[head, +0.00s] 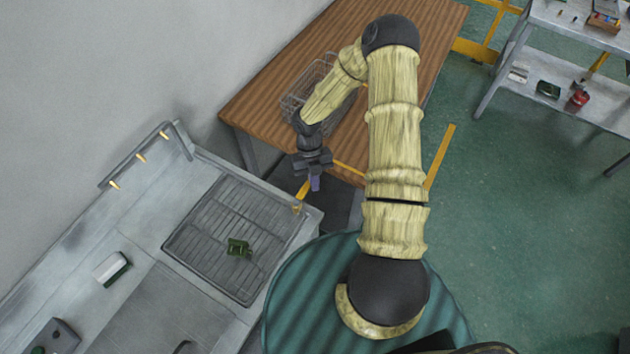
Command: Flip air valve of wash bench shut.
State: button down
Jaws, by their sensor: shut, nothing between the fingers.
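The wash bench (215,160) is grey metal and runs along the wall at the left. A small brass-yellow fitting (297,208) sits at its right corner beside the rack; it may be the air valve, but its handle position is too small to tell. Several similar yellow fittings (140,159) sit on a rail (178,140) along the bench's back edge. My gripper (315,184) is shut and empty, pointing down just above and right of the corner fitting in the picture. I see a gap between them in the picture; contact and true height are unclear.
A dark wire rack (190,243) on the bench holds a small green part (238,247). A white-and-green box (112,268) lies left of it. A wooden table (275,75) with a wire basket (292,104) stands behind my arm. Open green floor (510,220) lies right.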

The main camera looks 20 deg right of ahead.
jog(key=shift+w+a+r, duration=0.1)
jog(key=shift+w, duration=0.3)
jog(key=s+d+p, duration=0.1)
jog(key=s+d, duration=0.2)
jog(key=s, duration=0.1)
notch_tip(320, 180, up, 9)
jog(key=w+a+b, duration=0.2)
jog(key=shift+w+a+r+b, duration=0.2)
jog(key=shift+w+b, duration=0.1)
jog(key=shift+w, duration=0.1)
dwell(0.4)
